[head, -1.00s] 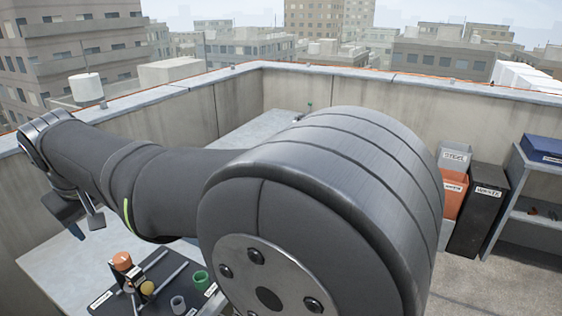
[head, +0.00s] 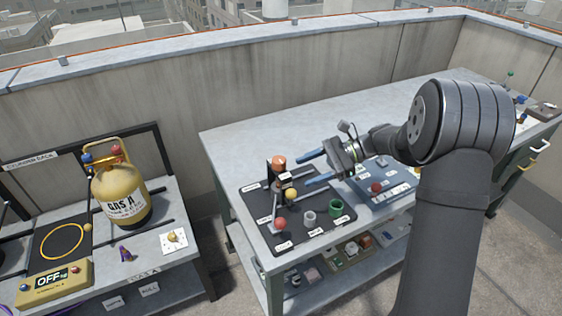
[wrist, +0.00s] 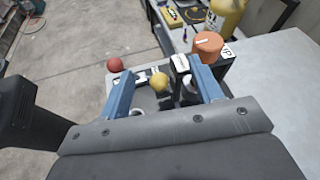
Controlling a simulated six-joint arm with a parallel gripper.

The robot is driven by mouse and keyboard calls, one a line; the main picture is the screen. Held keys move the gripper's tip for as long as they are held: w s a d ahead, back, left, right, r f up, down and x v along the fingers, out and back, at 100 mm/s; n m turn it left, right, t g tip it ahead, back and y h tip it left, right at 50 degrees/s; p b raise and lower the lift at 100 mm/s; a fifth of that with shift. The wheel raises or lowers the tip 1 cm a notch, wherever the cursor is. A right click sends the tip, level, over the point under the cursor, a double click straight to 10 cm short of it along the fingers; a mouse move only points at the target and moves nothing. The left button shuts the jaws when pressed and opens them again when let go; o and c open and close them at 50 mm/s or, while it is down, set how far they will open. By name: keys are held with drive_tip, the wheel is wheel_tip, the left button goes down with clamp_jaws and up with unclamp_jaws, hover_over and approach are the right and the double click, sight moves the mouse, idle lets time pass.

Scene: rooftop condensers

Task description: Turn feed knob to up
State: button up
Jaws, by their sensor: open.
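An orange knob (head: 279,161) sits on top of a dark block at the back of the black mat (head: 254,203) on the workbench. In the wrist view the orange knob (wrist: 208,44) has a pale line on its top, and a small white label, its letters hard to read, is beside it. My gripper (head: 304,172) is open and empty, its two blue fingers pointing left towards the knob and apart from it. In the wrist view my gripper (wrist: 162,66) has the knob just beyond its right finger.
A yellow ball (head: 291,194) and a red ball (head: 280,223) stand near the knob. A grey cup (head: 309,218) and a green cup (head: 336,208) are at the mat's front. A gas cylinder (head: 122,197) stands on the left bench.

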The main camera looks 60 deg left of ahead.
sight(280, 159)
drive_tip(key=w+f+m+g+y, duration=0.2)
drive_tip(key=w+m+y, duration=0.4)
drive_tip(key=w, duration=0.4)
drive_tip(key=x, duration=1.7)
drive_tip(key=shift+s+d+f, duration=0.15)
drive_tip(key=shift+s+d, duration=0.05)
drive_tip(key=shift+d, duration=0.1)
drive_tip(key=shift+c, duration=0.5)
drive_tip(key=c, duration=0.9)
drive_tip(key=shift+n, duration=0.3)
drive_tip(key=shift+n+h, duration=0.3)
drive_tip(key=shift+h, duration=0.3)
drive_tip(key=shift+n+g+h, duration=0.6)
drive_tip(key=shift+n+h, duration=0.65)
drive_tip(key=shift+h, duration=0.6)
drive_tip(key=shift+n+g+h, duration=0.6)
drive_tip(key=shift+n+h, duration=0.65)
drive_tip(key=shift+h, duration=0.6)
